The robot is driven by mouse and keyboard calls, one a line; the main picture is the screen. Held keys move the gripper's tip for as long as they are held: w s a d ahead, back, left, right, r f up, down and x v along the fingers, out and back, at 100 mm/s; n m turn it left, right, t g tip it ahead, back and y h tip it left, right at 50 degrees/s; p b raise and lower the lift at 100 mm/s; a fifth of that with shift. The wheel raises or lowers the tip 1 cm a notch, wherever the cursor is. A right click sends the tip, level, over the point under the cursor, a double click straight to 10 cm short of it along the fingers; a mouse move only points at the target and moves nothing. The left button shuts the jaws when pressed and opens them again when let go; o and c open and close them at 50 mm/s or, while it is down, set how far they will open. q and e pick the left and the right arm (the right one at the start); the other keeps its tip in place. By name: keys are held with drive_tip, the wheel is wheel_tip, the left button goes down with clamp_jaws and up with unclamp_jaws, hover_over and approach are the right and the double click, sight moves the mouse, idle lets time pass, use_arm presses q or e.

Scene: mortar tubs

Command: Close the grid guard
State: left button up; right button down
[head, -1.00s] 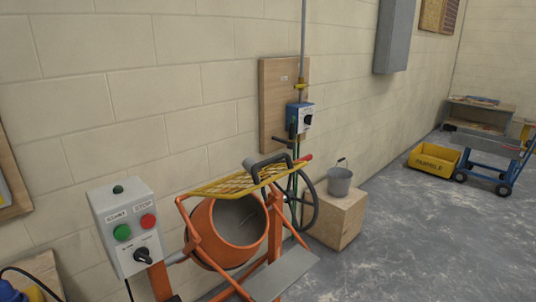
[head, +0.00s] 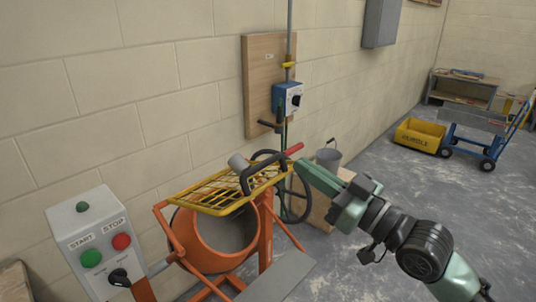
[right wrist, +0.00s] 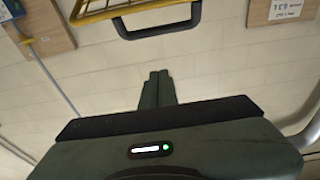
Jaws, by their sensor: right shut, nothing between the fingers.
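The grid guard (head: 208,195) is a yellow wire grid in a frame, raised above the mouth of the orange mixer drum (head: 222,235). A dark U-shaped handle (head: 246,180) stands on its right edge. In the right wrist view the guard's yellow edge (right wrist: 110,12) and the handle (right wrist: 160,30) show at the top. My right gripper (head: 300,166) is shut and empty, just right of the guard and handle; in the wrist view its closed fingertips (right wrist: 158,74) are apart from the handle. My left gripper is not in view.
A control box (head: 95,240) with green and red buttons stands left of the mixer. A handwheel (head: 300,205) and a bucket (head: 329,157) on a wooden block are behind my right arm. A blue switch box (head: 287,98) hangs on the wall.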

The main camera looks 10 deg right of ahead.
wheel_tip(320, 180, up, 3)
drive_tip(key=p, duration=0.5)
hover_over(273, 161)
drive_tip(key=s+a, duration=0.2)
drive_tip(key=f, duration=0.3)
drive_tip(key=shift+d+f, duration=0.15)
drive_tip(key=shift+d, duration=0.25)
drive_tip(key=shift+s+d+f, duration=0.2)
drive_tip(key=shift+s+f, duration=0.05)
drive_tip(key=shift+f, duration=0.35)
drive_tip(key=shift+w+a, duration=0.1)
